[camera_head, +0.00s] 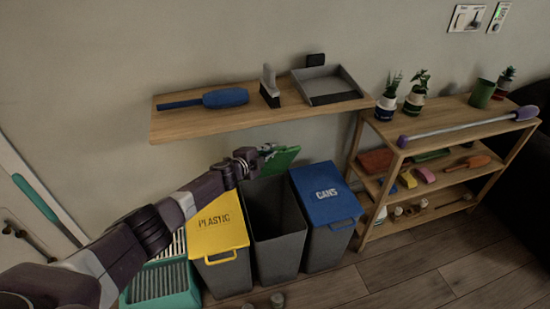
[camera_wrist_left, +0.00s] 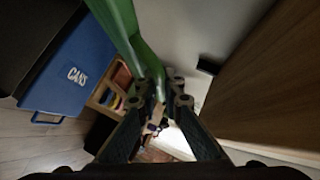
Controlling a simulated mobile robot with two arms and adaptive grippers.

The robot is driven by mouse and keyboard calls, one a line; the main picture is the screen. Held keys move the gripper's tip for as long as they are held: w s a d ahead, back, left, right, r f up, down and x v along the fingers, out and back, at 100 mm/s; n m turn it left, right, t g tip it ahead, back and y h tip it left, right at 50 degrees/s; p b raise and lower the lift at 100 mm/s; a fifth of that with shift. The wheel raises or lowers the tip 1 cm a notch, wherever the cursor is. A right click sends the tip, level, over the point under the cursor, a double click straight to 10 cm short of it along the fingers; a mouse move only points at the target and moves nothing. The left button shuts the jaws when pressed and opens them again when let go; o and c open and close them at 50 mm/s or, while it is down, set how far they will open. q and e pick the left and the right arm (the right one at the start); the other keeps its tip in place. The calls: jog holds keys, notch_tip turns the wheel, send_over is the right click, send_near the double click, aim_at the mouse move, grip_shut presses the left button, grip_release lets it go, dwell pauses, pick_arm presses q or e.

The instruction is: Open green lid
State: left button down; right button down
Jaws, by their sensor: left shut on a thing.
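The green lid (camera_head: 285,158) stands raised at the back of the middle grey bin (camera_head: 277,245), and the bin's dark inside shows. My left gripper (camera_head: 264,153) is at the lid's left edge in the head view. In the left wrist view my gripper (camera_wrist_left: 158,88) is shut on the green lid (camera_wrist_left: 118,22), at its narrow green handle part (camera_wrist_left: 150,60). The exact contact is partly hidden by the fingers. My right gripper is not in view.
A yellow-lidded PLASTIC bin (camera_head: 218,232) stands left of the open bin, and a blue-lidded CANS bin (camera_head: 325,195) right. A wooden wall shelf (camera_head: 195,124) hangs close above, holding a blue brush (camera_head: 222,97) and dustpan (camera_head: 328,84). A shelf unit (camera_head: 440,130) stands at right.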

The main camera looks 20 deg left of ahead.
pick_arm(q)
jog(key=w, duration=0.1)
jog(key=w+a+r+b, duration=0.1)
jog(key=w+r, duration=0.1)
jog(key=shift+w+a+b, duration=0.15)
jog(key=shift+a+b, duration=0.15)
jog(key=shift+b, duration=0.05)
jog(key=shift+w+a+r, duration=0.35)
jog(key=shift+w+a, duration=0.1)
jog(key=shift+w, duration=0.1)
jog(key=c, duration=2)
grip_release()
jog(key=shift+c, duration=0.2)
jog(key=shift+s+a, duration=0.1)
jog(key=shift+a, duration=0.1)
